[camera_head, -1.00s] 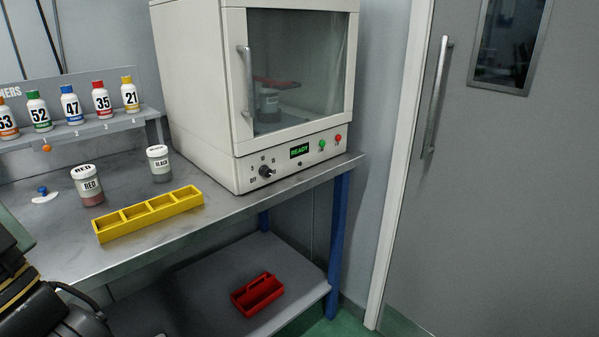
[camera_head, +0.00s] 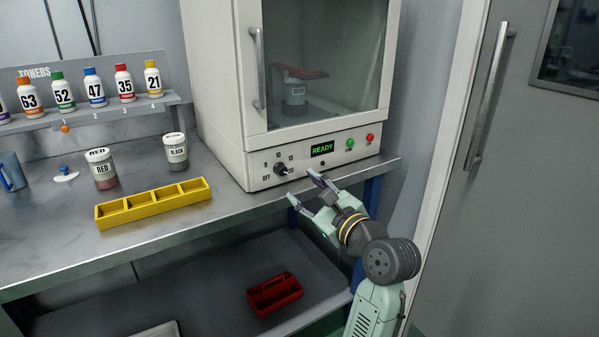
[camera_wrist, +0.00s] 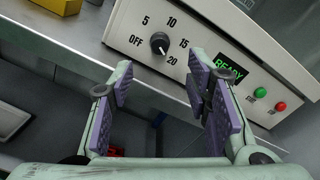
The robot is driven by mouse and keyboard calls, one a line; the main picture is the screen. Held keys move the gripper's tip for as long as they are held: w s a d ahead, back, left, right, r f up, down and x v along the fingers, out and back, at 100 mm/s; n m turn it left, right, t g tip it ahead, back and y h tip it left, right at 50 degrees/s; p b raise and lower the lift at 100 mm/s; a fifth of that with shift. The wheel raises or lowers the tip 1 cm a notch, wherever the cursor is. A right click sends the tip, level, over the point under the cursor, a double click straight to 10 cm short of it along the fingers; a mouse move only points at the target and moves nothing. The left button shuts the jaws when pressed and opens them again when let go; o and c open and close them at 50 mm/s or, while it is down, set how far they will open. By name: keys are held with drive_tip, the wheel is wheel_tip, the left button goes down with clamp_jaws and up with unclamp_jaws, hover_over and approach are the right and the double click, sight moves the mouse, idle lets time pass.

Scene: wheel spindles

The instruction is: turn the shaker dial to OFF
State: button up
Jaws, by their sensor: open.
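The shaker (camera_head: 320,145) is a cream cabinet with a glass door on the steel bench. Its black dial (camera_head: 281,169) sits low on the front panel, left of the lit READY display (camera_head: 322,149). In the wrist view the dial (camera_wrist: 159,43) is ringed by the marks OFF, 5, 10, 15 and 20. A pale mark on the dial seems to face toward 20, but it is too small to be sure. My gripper (camera_head: 303,187) is open and empty, just in front of and below the panel, to the right of the dial. Its purple-padded fingers (camera_wrist: 160,72) are apart and do not touch the dial.
Green (camera_head: 350,143) and red (camera_head: 370,137) buttons sit right of the display. A yellow tray (camera_head: 155,205), a RED jar (camera_head: 102,168) and a BLACK jar (camera_head: 176,152) stand on the bench. A red caddy (camera_head: 274,294) is on the lower shelf. The shaker door is closed.

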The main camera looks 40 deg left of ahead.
sight(283, 171)
drive_tip(key=p+x, duration=0.1)
drive_tip(key=x, duration=0.8)
drive_tip(key=shift+a, duration=0.15)
clamp_jaws()
